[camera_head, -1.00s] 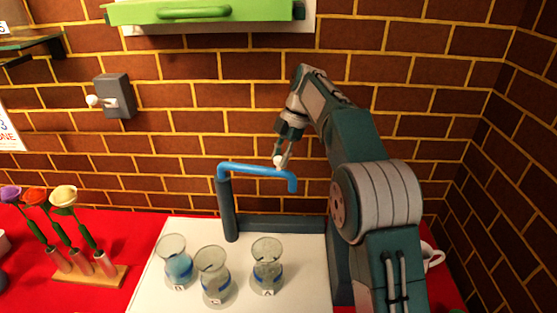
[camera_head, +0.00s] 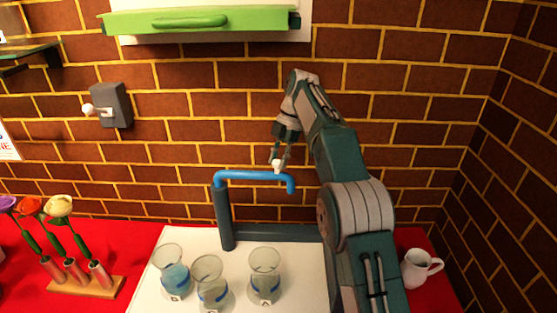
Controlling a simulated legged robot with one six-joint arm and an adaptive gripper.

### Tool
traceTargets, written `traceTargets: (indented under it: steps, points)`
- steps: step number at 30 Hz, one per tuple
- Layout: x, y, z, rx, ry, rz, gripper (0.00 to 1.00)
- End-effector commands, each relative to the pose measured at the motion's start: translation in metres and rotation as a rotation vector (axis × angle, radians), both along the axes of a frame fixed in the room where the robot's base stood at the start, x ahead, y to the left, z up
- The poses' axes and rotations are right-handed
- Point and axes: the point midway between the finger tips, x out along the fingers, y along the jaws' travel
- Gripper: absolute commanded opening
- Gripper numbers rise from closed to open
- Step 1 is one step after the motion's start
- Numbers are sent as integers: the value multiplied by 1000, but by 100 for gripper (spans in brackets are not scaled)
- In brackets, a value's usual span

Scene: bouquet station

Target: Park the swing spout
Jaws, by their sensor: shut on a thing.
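The swing spout (camera_head: 245,176) is a blue pipe on top of a dark grey post (camera_head: 226,218). It reaches to the right and its tip bends down over the back of the white board. A small white knob (camera_head: 277,165) stands on the spout near its outer end. My gripper (camera_head: 278,161) comes down from above and is shut on this knob. The fingertips are small in the picture and partly cover the knob.
Several glass vases (camera_head: 265,274) stand on the white board (camera_head: 150,291) below the spout, the left one with blue liquid. Flowers stand in a wooden rack (camera_head: 88,287) at left. A white jug (camera_head: 419,268) is right of my arm. A green drawer (camera_head: 198,22) is above.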

Motion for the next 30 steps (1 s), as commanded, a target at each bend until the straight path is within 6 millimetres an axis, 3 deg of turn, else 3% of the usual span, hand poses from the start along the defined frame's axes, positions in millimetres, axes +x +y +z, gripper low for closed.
traceTargets:
  steps: [3,4,6,30]
  points:
    - [0,1,-5,-2,8,1,0]
    - [0,1,-5,-2,8,1,45]
    - [0,1,-4,-1,7,0,70]
    - [-8,0,1,1,0,-41,70]
